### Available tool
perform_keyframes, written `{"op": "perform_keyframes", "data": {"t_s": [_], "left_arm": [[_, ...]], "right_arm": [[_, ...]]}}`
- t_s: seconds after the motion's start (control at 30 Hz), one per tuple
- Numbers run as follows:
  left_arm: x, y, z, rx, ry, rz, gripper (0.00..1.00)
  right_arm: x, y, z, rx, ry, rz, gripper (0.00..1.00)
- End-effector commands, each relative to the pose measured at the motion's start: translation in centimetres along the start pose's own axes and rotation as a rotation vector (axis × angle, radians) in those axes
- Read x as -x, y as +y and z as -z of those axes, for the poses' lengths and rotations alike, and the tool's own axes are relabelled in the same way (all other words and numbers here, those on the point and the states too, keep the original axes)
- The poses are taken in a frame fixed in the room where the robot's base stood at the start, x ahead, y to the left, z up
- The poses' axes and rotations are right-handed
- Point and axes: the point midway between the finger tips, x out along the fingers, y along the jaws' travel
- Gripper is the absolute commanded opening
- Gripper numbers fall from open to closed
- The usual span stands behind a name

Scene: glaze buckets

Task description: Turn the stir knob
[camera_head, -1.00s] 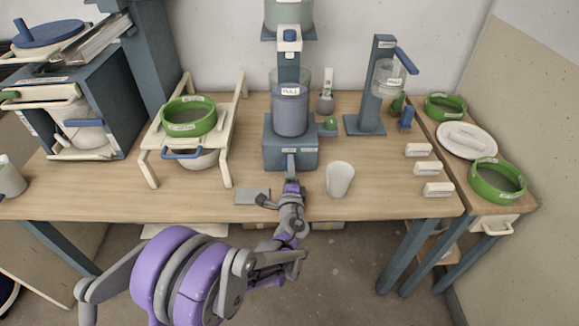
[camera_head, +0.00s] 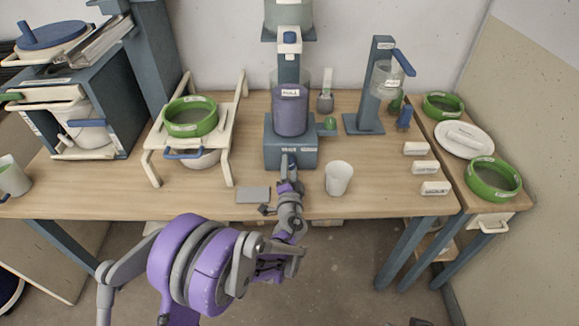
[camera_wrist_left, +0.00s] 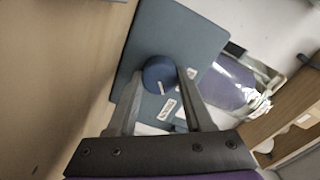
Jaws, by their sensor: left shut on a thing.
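The stir knob is a round dark blue knob (camera_wrist_left: 158,72) with a white mark, on the front face of the blue-grey mixer base (camera_head: 291,147). My left gripper (camera_head: 289,168) reaches up from the front edge of the table to this face. In the left wrist view its two fingers (camera_wrist_left: 160,84) lie on either side of the knob and are shut on it. In the head view the gripper hides the knob. A clear vessel with purple-grey glaze (camera_head: 291,108), labelled PULL, stands on the base. My right gripper is not in view.
A white cup (camera_head: 338,178) stands just right of my left gripper, and a flat grey plate (camera_head: 253,194) lies to its left. A white rack with a green-rimmed sieve (camera_head: 191,117) stands further left. Several white label blocks (camera_head: 425,168) line the right side.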

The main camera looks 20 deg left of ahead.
Motion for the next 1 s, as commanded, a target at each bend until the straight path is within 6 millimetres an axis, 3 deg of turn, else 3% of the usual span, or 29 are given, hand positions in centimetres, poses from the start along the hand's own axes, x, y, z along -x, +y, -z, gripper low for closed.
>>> {"op": "perform_keyframes", "data": {"t_s": [0.47,0.5,0.63,0.67,1.0], "left_arm": [[0.04,0.07,-0.01,0.018,0.001,-0.001,0.00],[0.04,0.07,0.00,0.018,0.001,-0.002,0.53],[0.03,0.05,-0.01,0.017,0.001,-0.001,0.77],[0.02,0.05,0.00,0.017,0.001,-0.001,0.81],[0.31,0.03,0.01,0.017,0.001,-0.001,0.81]], "right_arm": [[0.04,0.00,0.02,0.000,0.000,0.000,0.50],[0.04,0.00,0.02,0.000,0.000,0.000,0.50],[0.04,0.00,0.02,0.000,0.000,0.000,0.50],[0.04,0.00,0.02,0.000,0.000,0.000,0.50],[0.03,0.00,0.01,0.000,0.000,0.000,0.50]]}}
